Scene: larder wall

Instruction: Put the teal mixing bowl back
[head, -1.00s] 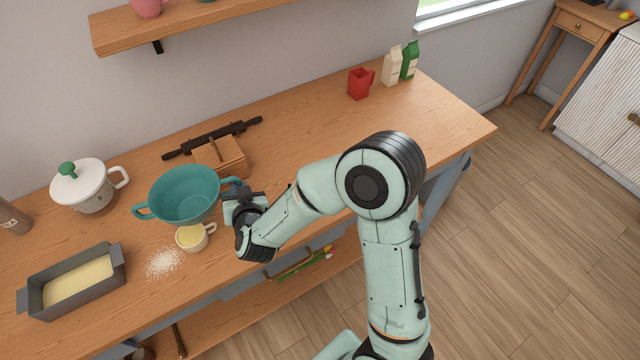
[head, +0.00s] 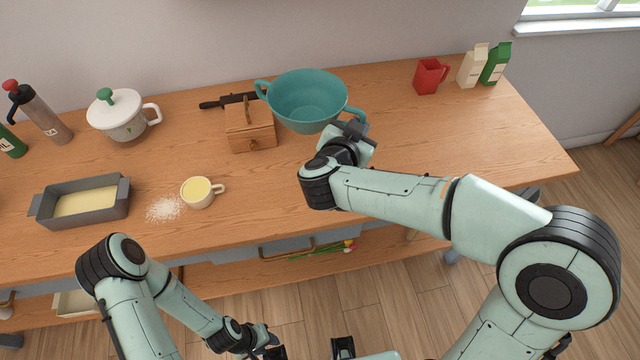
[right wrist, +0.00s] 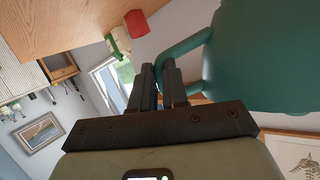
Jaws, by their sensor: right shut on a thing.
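The teal mixing bowl (head: 300,100) is upright and looks raised above the back of the counter, right of the wooden box. My right gripper (head: 352,128) is shut on its right handle. In the right wrist view, the fingers (right wrist: 160,85) close on the handle, and the teal bowl wall (right wrist: 265,60) fills the upper right. My left gripper (head: 268,350) hangs low at the bottom edge, in front of the counter and away from the bowl. Its fingers are too small and dark to read.
The wooden box (head: 250,128) and dark rolling pin (head: 225,101) are left of the bowl. A red mug (head: 428,77) and two cartons (head: 485,66) stand at back right. A cup (head: 198,192), loaf tin (head: 85,202) and lidded pot (head: 120,117) stand left.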

